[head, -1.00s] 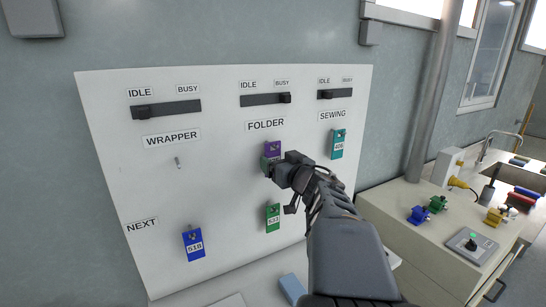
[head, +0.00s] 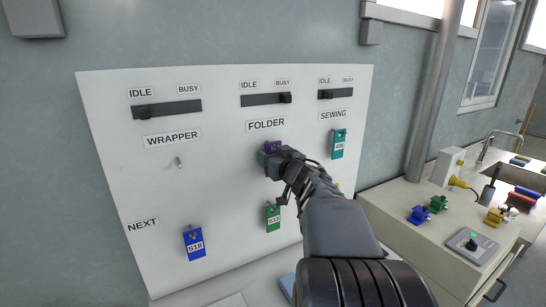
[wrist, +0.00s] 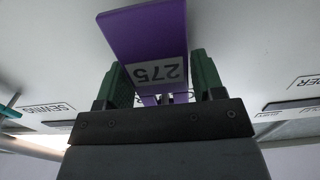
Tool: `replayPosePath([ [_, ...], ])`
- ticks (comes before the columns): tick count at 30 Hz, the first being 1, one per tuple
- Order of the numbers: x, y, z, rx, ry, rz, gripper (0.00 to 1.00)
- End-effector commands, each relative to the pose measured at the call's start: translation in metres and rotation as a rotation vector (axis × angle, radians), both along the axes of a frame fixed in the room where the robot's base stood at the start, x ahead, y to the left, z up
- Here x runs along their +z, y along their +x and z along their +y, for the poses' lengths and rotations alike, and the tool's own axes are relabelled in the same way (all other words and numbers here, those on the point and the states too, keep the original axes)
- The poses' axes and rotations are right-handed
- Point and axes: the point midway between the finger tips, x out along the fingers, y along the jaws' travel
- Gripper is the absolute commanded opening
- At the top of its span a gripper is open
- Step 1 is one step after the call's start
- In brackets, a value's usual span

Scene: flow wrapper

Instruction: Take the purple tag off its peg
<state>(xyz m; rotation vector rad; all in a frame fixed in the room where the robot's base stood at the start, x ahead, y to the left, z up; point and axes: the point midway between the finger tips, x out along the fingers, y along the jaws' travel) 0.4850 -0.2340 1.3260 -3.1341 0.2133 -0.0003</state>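The purple tag (head: 272,146) hangs below the FOLDER label on the board, mostly hidden behind my gripper in the head view. In the wrist view the purple tag (wrist: 143,35) shows large, with its white 275 label upside down between the fingers. My gripper (wrist: 163,75) has its two green fingers set apart, one at each side edge of the tag. I cannot tell whether they press on it. In the head view my gripper (head: 268,157) is at the board, over the tag. The peg is hidden.
A teal tag (head: 338,145) hangs to the right under SEWING. A green tag (head: 273,218) and a blue tag (head: 194,244) hang lower on the white board (head: 110,190). The WRAPPER peg (head: 179,163) is bare. A bench with coloured parts stands at right.

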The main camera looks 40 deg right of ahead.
Motion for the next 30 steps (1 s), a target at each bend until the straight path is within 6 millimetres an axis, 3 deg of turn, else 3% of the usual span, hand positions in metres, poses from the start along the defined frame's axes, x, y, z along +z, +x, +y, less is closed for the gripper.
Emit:
replayPosePath([
  [10,0.0001,-0.0002,0.0000,0.000,0.000,0.000,0.30],
  [30,0.0073,-0.0001,0.0000,0.000,0.000,0.000,0.30],
])
